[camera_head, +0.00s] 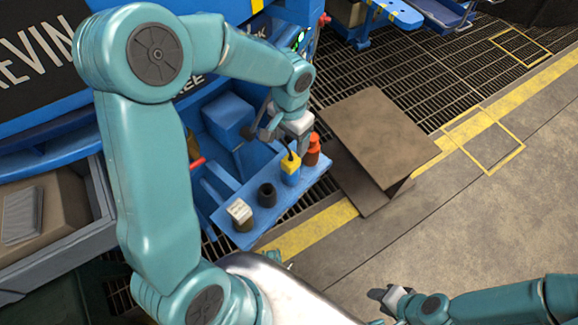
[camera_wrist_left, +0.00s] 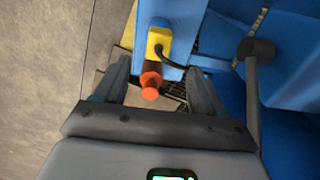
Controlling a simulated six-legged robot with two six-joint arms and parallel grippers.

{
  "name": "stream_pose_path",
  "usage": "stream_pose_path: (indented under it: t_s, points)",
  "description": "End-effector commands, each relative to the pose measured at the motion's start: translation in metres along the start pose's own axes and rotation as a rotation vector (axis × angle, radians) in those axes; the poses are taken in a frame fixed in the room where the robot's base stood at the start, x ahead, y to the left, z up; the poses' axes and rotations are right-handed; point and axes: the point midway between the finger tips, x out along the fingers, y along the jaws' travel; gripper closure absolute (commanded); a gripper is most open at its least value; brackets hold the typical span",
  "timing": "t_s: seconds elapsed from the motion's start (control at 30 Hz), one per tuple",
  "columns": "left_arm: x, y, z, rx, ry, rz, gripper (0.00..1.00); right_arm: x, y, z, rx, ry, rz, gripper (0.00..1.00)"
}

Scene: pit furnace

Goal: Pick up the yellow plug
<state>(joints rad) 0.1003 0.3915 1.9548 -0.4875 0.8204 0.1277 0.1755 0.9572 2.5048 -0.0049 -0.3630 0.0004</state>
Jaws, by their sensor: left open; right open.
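The yellow plug (camera_head: 290,170) stands on the blue shelf (camera_head: 225,222), with a black cable at its top. An orange-red plug (camera_head: 312,148) stands just right of it. My left gripper (camera_head: 294,132) is above the shelf, close over these two plugs. In the left wrist view its open fingers (camera_wrist_left: 156,70) flank the orange-red plug (camera_wrist_left: 150,80). The yellow plug (camera_wrist_left: 159,42) shows just beyond, toward the top of that view, with nothing gripping it. My right gripper (camera_head: 386,297) is open and empty over the floor, far from the shelf.
A black socket-like cylinder (camera_head: 267,194) and a cream-topped plug (camera_head: 240,212) share the shelf, left of the yellow plug. A dark-headed lever (camera_wrist_left: 256,55) stands beside my left gripper. A brown box (camera_head: 375,130) stands right of the shelf. Open floor lies farther right.

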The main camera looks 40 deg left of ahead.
Motion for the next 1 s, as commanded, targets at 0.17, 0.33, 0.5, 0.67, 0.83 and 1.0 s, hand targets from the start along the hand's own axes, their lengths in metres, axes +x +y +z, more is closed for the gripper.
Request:
stream_pose_path:
  t_s: [0.17, 0.33, 0.5, 0.67, 0.83, 1.0]
  points:
    - [0.036, 0.007, -0.003, 0.004, -0.003, 0.001, 0.3, 0.012, 0.005, 0.0, 0.001, 0.0, 0.0, 0.57]
    - [0.046, 0.008, -0.004, 0.006, -0.001, 0.001, 0.3, 0.014, 0.005, 0.0, 0.001, 0.0, 0.0, 0.57]
    - [0.065, 0.006, -0.002, 0.003, -0.002, 0.002, 0.3, 0.023, 0.008, 0.0, 0.001, 0.0, 0.0, 0.57]
    - [0.092, 0.002, 0.0, 0.002, -0.003, 0.002, 0.3, 0.034, 0.012, -0.001, 0.001, 0.0, 0.0, 0.57]
    - [0.097, 0.0, 0.001, 0.001, 0.001, 0.001, 0.3, 0.034, 0.012, -0.001, 0.001, 0.0, 0.0, 0.57]
    - [0.096, -0.002, 0.002, 0.0, 0.0, 0.002, 0.49, 0.033, 0.012, -0.001, 0.0, 0.0, 0.0, 0.57]
